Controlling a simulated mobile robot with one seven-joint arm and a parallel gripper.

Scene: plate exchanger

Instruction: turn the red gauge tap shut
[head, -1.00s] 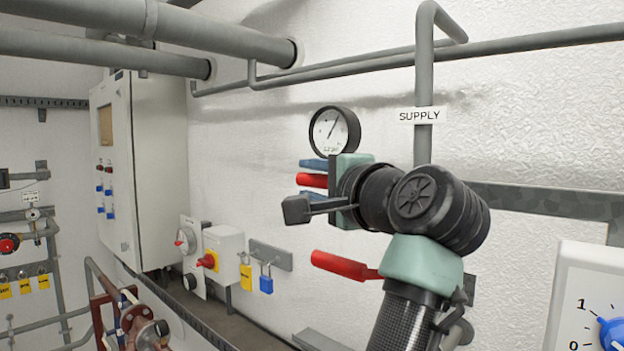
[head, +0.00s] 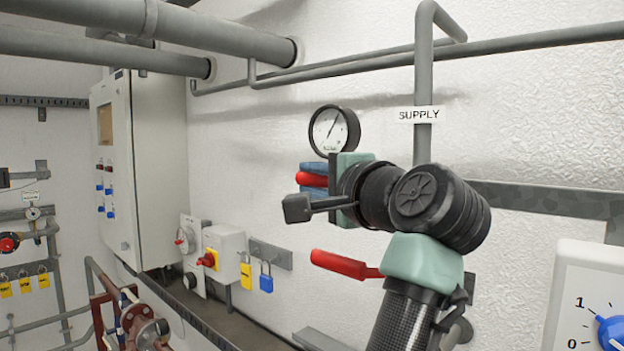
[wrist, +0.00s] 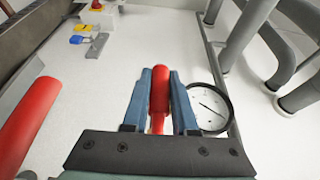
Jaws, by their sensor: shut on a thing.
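The red gauge tap's handle (wrist: 160,92) is between the two blue fingers of my gripper (wrist: 160,85) in the wrist view, and the gripper is shut on it. In the head view the handle (head: 312,179) shows between the fingers (head: 313,168), just below the round gauge (head: 334,130). The gauge also shows in the wrist view (wrist: 208,106), right of the fingers. The tap's body is hidden behind my gripper and wrist.
A larger red lever (head: 345,264) sits below my gripper and shows at left in the wrist view (wrist: 25,125). The SUPPLY pipe (head: 423,75) runs upright at right. Yellow (head: 246,275) and blue (head: 266,282) padlocks hang to the left. Bare wall lies left of the gauge.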

